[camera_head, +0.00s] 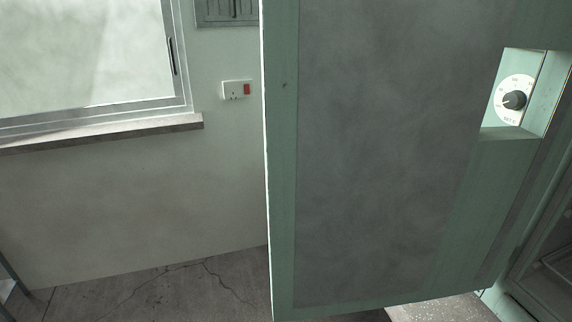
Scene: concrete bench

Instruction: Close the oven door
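The oven door (380,150), a tall dark grey panel in a pale green frame, fills the middle of the head view. It stands open, swung out from the oven body (525,220) at the right. Part of the dark oven inside, with a wire rack (558,255), shows at the lower right. A white dial with a black knob (515,100) shows in a green recess at the upper right. The top of the door is cut off by the picture edge. Neither of my grippers is in view.
A window with a sill (110,130) is in the wall at the left. A socket with a red switch (237,90) is on the wall beside the door's left edge. The cracked grey floor (170,295) at the lower left looks mostly clear.

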